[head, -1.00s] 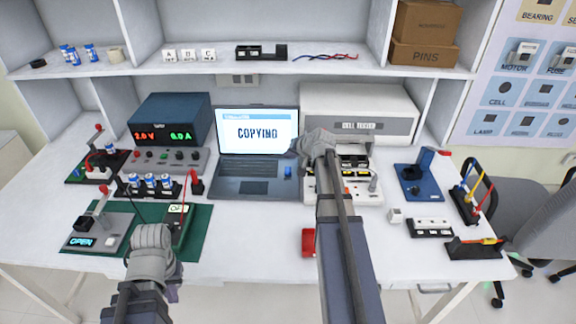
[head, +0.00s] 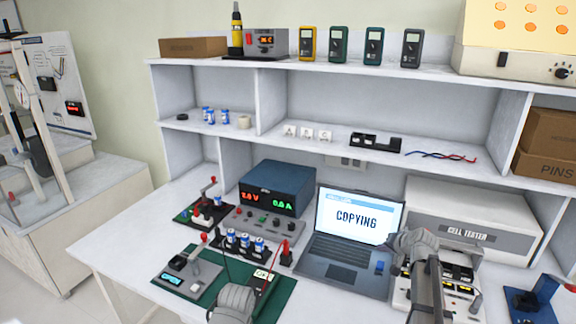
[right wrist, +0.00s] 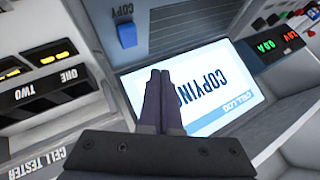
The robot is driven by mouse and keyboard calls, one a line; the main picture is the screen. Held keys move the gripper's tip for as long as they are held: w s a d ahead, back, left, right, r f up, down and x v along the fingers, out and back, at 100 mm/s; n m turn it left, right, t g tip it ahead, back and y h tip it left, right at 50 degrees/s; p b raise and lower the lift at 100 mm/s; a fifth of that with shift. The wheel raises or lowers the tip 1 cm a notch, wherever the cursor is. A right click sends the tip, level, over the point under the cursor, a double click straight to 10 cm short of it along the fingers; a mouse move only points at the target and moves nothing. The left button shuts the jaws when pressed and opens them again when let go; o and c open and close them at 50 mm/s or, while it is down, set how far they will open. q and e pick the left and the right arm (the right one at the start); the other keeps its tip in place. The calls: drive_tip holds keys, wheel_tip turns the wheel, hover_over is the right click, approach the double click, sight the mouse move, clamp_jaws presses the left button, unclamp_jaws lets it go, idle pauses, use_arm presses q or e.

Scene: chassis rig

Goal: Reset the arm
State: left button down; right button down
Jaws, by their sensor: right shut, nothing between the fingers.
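My right gripper (right wrist: 160,78) is shut with nothing between its fingers in the right wrist view. It hangs in front of the laptop (head: 345,235), whose screen reads COPYING. The laptop screen also shows in the right wrist view (right wrist: 215,105), partly behind my fingertips. In the head view my right wrist is beside the laptop's right edge, over the cell tester's front, and its fingers are hard to make out. My left wrist is at the bottom edge, by the green mat (head: 278,293); its fingers are hidden.
A blue piece (head: 379,267) sits at the laptop's right corner, beside a COPY label. The cell tester (head: 470,232) stands right of the laptop. A power supply (head: 277,188), a row of cells (head: 245,243) and a switch board (head: 187,272) stand left. Shelves rise behind.

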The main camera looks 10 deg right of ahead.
drive_tip(key=s+a+n+g+y+p, duration=0.1)
drive_tip(key=s+a+n+g+p, duration=0.2)
drive_tip(key=a, duration=1.3)
drive_tip(key=s+a+n+g+h+p, duration=0.3)
drive_tip(key=s+a+n+g, duration=0.3)
drive_tip(key=s+a, duration=1.4)
drive_tip(key=s+r+n+p, duration=0.1)
drive_tip(key=s+n, duration=0.1)
drive_tip(key=s, duration=0.1)
drive_tip(key=shift+n, duration=0.4)
